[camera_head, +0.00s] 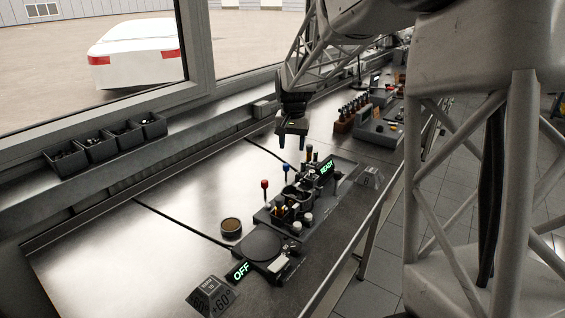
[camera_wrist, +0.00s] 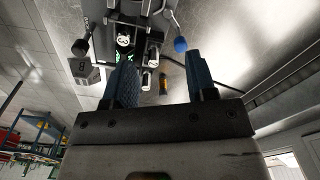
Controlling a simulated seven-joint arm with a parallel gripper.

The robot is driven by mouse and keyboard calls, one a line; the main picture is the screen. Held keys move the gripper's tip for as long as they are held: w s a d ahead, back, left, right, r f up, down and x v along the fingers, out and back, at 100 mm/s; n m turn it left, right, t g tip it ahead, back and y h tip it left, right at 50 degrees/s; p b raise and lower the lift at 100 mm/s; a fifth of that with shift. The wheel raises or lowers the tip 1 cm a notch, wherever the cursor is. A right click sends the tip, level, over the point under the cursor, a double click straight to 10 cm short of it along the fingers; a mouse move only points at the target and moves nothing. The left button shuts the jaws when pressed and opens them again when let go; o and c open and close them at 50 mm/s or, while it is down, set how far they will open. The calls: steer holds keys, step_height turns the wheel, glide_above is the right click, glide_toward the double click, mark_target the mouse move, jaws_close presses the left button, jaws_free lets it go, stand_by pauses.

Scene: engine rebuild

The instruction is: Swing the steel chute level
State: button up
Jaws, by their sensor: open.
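My gripper (camera_head: 292,142) is open and hangs above the bench, just behind the dark fixture (camera_head: 262,217) with upright levers. In the wrist view its two blue fingers (camera_wrist: 160,62) are spread with nothing held between them. The fixture has a red-knobbed lever (camera_head: 264,184) and a blue-knobbed lever (camera_head: 285,168); a blue knob also shows in the wrist view (camera_wrist: 180,44). A display reading READY (camera_head: 327,166) stands at the fixture's far right. I cannot pick out the steel chute with certainty among the small grey parts.
A round dark plate (camera_head: 258,245) with an OFF display (camera_head: 240,270) sits nearer on the bench, beside a brown round dish (camera_head: 231,226). Black bins (camera_head: 105,145) line the window ledge. The bench's left side is clear.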

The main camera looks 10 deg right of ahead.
glide_above(286, 164)
steer(key=shift+m, duration=0.4)
step_height(286, 164, down, 4)
steer(key=shift+f, duration=0.15)
steer(key=shift+f, duration=0.1)
steer(key=shift+f, duration=3.8)
steer(key=c, duration=0.9)
steer(key=shift+c, duration=0.2)
